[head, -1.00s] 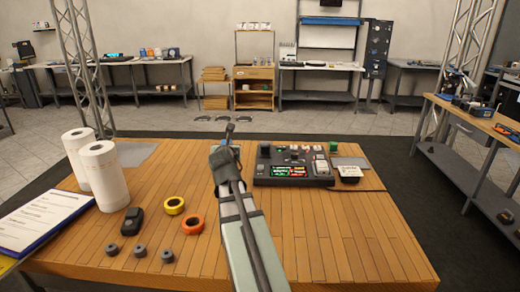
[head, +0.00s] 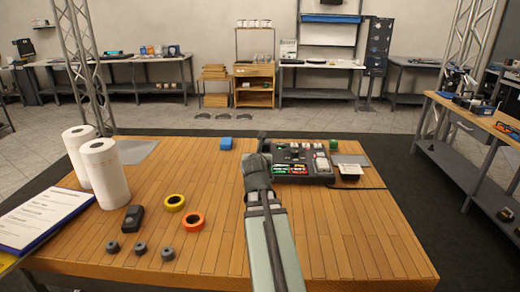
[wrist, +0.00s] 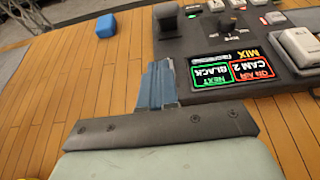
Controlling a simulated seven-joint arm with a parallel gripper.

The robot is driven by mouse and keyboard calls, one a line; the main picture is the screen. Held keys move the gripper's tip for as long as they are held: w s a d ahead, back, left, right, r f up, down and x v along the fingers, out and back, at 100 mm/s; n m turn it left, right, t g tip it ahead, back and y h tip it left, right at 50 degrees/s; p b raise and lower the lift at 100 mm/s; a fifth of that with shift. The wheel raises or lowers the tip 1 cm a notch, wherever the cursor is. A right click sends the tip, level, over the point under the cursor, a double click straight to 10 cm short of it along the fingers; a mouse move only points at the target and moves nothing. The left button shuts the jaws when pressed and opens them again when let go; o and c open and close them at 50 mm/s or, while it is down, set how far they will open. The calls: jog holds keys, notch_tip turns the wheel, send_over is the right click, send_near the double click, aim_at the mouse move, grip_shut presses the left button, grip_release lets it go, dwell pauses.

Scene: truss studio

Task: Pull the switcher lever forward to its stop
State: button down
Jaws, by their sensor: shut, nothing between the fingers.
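The switcher is a dark console (head: 312,180) with lit screens and several buttons, at the back right of the wooden table; it also shows in the wrist view (wrist: 205,52). A dark upright handle (wrist: 168,20), which looks like the lever, stands at its left side in the wrist view. In the head view my arm hides that side. My gripper (wrist: 158,66) is shut and empty, beside the console's near left corner and short of the handle in the wrist picture. I cannot tell whether it touches the console. In the head view my gripper (head: 263,148) overlaps the console's left edge.
A blue block (head: 225,143) lies left of the console. A small knob stick (wrist: 232,22) stands right of the handle. The table's middle is mostly clear.

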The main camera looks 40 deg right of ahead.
send_near(266, 146)
jog(key=w+f, duration=0.2)
jog(key=shift+w+a+f, duration=0.25)
jog(key=shift+a+f, duration=0.05)
jog(key=shift+w+d+r, duration=0.3)
jog(key=shift+w+d, duration=0.25)
jog(key=shift+w+d+r, duration=0.3)
jog(key=shift+w+d, duration=0.25)
jog(key=shift+w+d+r, duration=0.15)
jog(key=shift+w+d, duration=0.05)
jog(key=shift+d, duration=0.05)
jog(key=shift+w+d+r, duration=0.3)
jog(key=shift+w+r, duration=0.05)
jog(key=shift+r, duration=0.1)
jog(key=shift+w+d+r, duration=0.55)
jog(key=shift+w+d, duration=0.05)
jog(key=w+d, duration=0.1)
jog(key=w+d+r, duration=0.1)
jog(key=w+d, duration=0.1)
jog(key=shift+r, duration=0.2)
jog(key=shift+w+d, duration=0.9)
jog(key=shift+s, duration=0.1)
